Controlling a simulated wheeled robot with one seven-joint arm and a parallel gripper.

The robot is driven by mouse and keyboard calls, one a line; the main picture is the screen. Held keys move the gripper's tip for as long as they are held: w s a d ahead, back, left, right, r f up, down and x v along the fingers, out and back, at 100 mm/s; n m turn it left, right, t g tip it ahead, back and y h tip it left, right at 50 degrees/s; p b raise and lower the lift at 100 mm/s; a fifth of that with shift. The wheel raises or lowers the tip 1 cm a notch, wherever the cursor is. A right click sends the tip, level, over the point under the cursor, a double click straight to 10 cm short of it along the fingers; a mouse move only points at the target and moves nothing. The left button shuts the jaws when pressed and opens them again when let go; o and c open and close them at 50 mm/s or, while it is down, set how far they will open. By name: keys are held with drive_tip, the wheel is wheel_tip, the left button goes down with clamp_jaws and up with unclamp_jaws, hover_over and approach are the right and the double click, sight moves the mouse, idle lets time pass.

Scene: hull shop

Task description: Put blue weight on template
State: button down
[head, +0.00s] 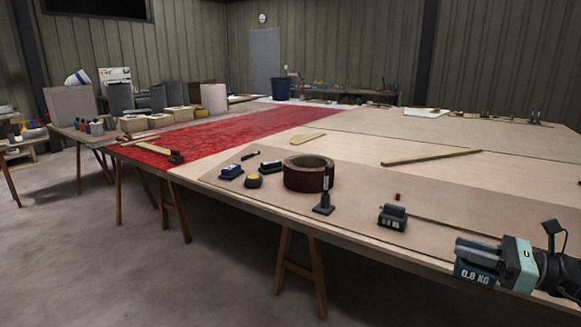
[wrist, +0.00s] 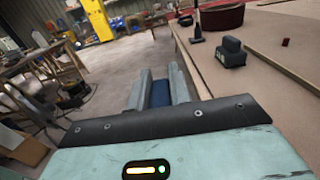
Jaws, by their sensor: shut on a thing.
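My gripper (head: 470,254) is shut on the blue weight (head: 474,274), which is marked 0.8 KG. In the head view they are at the lower right, by the table's near edge. In the wrist view a little of the blue weight (wrist: 160,94) shows between the fingers (wrist: 160,78), with floor behind it and the table edge to the right. A large flat brown sheet (head: 352,208) lies along the table's near side; I cannot tell whether it is the template.
On the table (head: 360,124) are a dark weight (head: 392,217), an upright dark tool (head: 323,204), a dark red ring (head: 309,174), a yellow-and-black item (head: 253,181), a blue block (head: 231,172) and a black block (head: 271,167). A thin strip (head: 445,226) lies right of the dark weight.

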drive_tip(key=a+f, duration=0.3)
drive_tip(key=f, duration=1.1)
drive_tip(key=s+r+m+t+h+p, duration=0.3)
drive_tip(key=r+m+t+h+p, duration=0.2)
drive_tip(key=m+t+h+p, duration=0.3)
drive_tip(key=m+h+p, duration=0.3)
drive_tip(key=h+p, duration=0.4)
drive_tip(key=shift+s+r, duration=0.35)
drive_tip(key=shift+s, duration=0.05)
drive_tip(key=shift+d, duration=0.1)
